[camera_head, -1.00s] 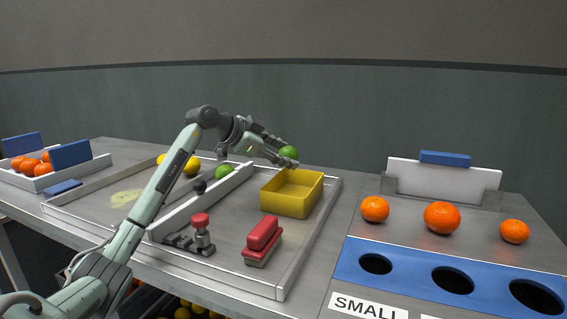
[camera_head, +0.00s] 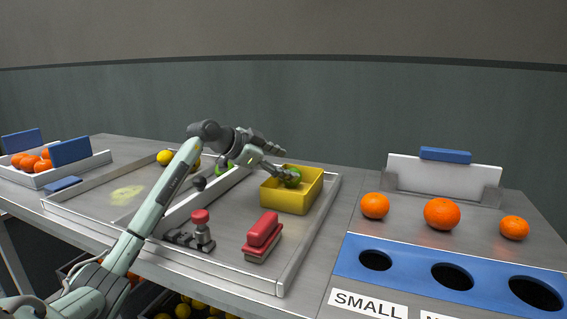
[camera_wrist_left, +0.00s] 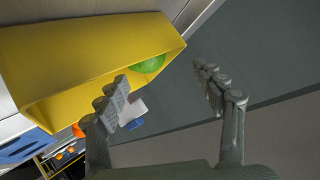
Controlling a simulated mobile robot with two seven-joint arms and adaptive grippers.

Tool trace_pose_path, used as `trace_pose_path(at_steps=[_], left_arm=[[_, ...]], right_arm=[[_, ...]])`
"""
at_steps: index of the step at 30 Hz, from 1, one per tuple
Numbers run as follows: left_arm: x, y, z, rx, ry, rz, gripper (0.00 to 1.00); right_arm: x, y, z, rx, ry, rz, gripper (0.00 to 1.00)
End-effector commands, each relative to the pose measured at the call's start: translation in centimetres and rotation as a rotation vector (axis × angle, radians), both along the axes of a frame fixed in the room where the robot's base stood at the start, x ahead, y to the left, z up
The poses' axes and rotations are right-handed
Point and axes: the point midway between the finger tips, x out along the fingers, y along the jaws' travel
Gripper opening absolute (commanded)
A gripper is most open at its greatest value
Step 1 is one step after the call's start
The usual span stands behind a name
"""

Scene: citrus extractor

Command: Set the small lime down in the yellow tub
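The yellow tub (camera_head: 288,202) stands in the right part of the white-rimmed tray. My left gripper (camera_head: 284,162) is over the tub's far left edge. In the left wrist view its two fingers (camera_wrist_left: 163,78) are spread wide with nothing between them. Whether a finger still touches the lime I cannot tell. My right gripper is not in view.
A red-handled brush (camera_head: 262,236) and a red-knobbed tool (camera_head: 201,230) lie left of and before the tub. Another lime (camera_head: 231,164) is partly hidden behind my arm. A yellow lemon (camera_head: 165,157) lies farther left. Oranges (camera_head: 441,214) stand behind the blue panel (camera_head: 415,268) with holes.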

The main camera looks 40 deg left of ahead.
Motion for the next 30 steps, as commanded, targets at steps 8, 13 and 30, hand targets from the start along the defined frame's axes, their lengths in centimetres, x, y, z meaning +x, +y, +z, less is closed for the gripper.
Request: trace_pose_path(at_steps=[8,13,30], left_arm=[[0.0,0.0,0.0,0.000,0.000,0.000,0.73],[0.0,0.0,1.3,0.001,-0.002,0.000,0.73],[-9.1,2.9,6.2,0.002,0.000,0.001,0.73]], right_arm=[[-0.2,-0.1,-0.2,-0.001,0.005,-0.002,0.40],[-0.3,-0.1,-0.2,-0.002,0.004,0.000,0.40],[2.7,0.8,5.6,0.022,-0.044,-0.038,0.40]])
